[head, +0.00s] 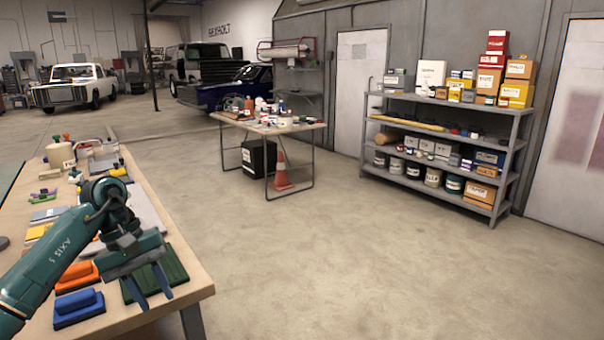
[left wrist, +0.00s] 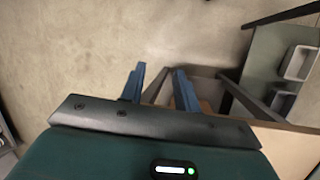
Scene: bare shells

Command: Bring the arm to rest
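My left arm reaches in from the left in the head view. Its teal gripper (head: 152,290) points down above the near right corner of the wooden workbench (head: 195,283). Its two blue fingers stand apart with nothing held between them. In the left wrist view the same gripper (left wrist: 159,70) shows both fingers apart, with bare floor and part of a bench frame beyond. A dark green ribbed block (head: 175,268) lies on the bench behind and beside the fingers. My right gripper is in neither view.
A blue block (head: 78,306) and an orange block (head: 80,275) lie left of the gripper. Bottles and small items fill the bench's far part. A second table (head: 310,127), a traffic cone (head: 281,172) and a loaded shelf (head: 445,105) stand beyond. The concrete floor (head: 350,260) is clear.

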